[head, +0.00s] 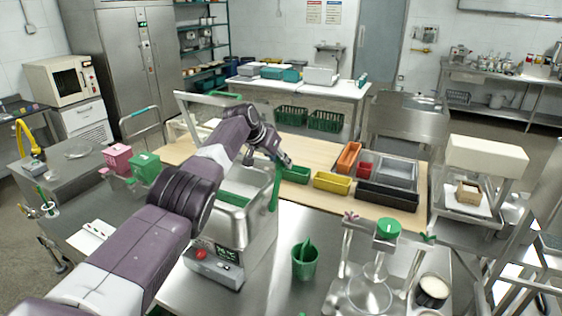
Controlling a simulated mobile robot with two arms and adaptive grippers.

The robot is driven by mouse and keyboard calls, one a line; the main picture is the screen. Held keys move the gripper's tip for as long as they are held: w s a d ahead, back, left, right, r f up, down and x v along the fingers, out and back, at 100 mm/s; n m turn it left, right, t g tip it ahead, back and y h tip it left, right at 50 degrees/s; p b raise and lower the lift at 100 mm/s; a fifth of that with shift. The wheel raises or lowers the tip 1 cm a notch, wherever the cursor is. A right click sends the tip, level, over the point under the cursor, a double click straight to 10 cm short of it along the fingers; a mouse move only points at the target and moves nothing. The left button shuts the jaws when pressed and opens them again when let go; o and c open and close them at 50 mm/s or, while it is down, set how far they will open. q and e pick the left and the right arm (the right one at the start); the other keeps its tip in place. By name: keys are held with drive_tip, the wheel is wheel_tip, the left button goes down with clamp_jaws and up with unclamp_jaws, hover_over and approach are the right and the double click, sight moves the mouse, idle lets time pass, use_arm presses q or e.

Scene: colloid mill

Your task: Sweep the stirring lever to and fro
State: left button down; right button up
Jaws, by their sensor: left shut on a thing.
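A steel colloid mill (228,232) stands on the steel bench in the middle, with a red button and a display low on its front. A green upright lever (275,188) rises at its right side. My left arm crosses the view from the lower left and hides part of the mill's top and left side. My left gripper (284,160) is at the top of the green lever and shut on it. The fingertips are small and the exact contact is hard to see. My right gripper is not in view.
A green cup (305,260) and a clear glass funnel stand with a green cap (388,229) are right of the mill. Yellow (332,182), orange (348,157) and black (387,195) bins sit behind on a wooden board. Pink (117,158) and green (145,167) boxes are at left.

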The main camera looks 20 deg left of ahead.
use_arm(q)
drive_tip(key=c, duration=2)
unclamp_jaws()
drive_tip(key=shift+r, duration=0.1)
drive_tip(key=o, duration=0.4)
drive_tip(key=shift+w, duration=0.2)
drive_tip(key=shift+f, duration=0.2)
drive_tip(key=shift+s+r, duration=0.1)
drive_tip(key=shift+r, duration=0.05)
drive_tip(key=shift+s+a+r, duration=0.15)
drive_tip(key=shift+s+r, duration=0.15)
drive_tip(key=shift+r, duration=0.2)
drive_tip(key=v, duration=1)
drive_tip(key=shift+s+r, duration=0.15)
drive_tip(key=shift+r, duration=0.05)
